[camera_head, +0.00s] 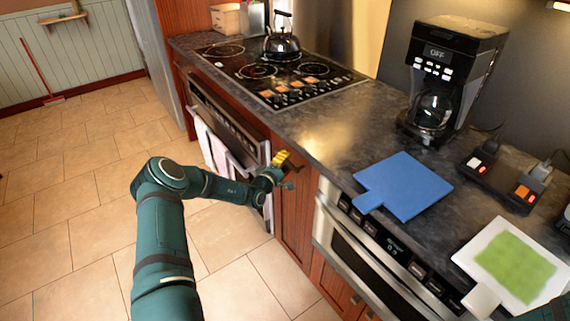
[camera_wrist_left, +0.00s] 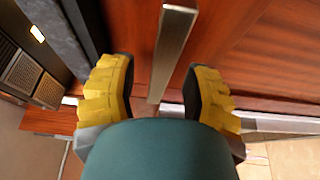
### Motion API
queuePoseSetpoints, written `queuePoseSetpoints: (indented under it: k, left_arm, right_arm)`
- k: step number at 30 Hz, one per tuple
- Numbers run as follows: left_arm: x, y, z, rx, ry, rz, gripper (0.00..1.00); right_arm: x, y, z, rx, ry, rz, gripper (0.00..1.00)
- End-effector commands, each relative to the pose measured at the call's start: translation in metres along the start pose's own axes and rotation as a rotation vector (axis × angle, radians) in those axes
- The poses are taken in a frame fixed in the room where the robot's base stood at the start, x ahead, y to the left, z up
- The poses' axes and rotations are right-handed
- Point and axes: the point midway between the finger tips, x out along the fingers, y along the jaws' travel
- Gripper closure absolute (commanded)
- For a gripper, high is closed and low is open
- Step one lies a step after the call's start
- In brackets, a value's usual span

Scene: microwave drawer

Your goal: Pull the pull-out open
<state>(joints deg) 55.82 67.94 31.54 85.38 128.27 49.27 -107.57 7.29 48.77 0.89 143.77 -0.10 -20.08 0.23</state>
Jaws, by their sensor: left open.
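The pull-out is a narrow reddish-brown wooden front (camera_head: 295,220) between the oven and the microwave drawer, under the counter. It looks flush with the cabinets in the head view. In the left wrist view its wood panel (camera_wrist_left: 255,45) fills the upper right, with a metal bar handle (camera_wrist_left: 174,45) in the middle. My left gripper (camera_head: 283,168) is at the top of this front. In the left wrist view its yellow fingers (camera_wrist_left: 160,88) are open, one on each side of the handle, with visible gaps. My right gripper is not in view.
The oven (camera_head: 232,135) with hanging towels is left of the pull-out. The microwave drawer (camera_head: 365,265) is right of it. A blue cutting board (camera_head: 405,187), a coffee maker (camera_head: 450,75) and a white-and-green board (camera_head: 510,265) are on the counter. The tiled floor (camera_head: 75,240) in front is clear.

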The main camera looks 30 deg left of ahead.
Motion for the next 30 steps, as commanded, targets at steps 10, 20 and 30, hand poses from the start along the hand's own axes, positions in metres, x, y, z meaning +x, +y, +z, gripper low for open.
queuePoseSetpoints:
  k: [10, 20, 30]
  left_arm:
    - [0.000, 0.000, 0.000, 0.000, 0.000, 0.000, 1.00]
    - [0.000, 0.001, 0.000, 0.000, 0.000, 0.001, 1.00]
    - [-0.024, 0.003, -0.011, 0.002, 0.002, -0.002, 1.00]
  right_arm:
    - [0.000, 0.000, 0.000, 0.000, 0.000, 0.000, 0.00]
    - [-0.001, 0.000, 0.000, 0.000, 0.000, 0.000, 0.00]
    - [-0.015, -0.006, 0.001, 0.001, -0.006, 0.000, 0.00]
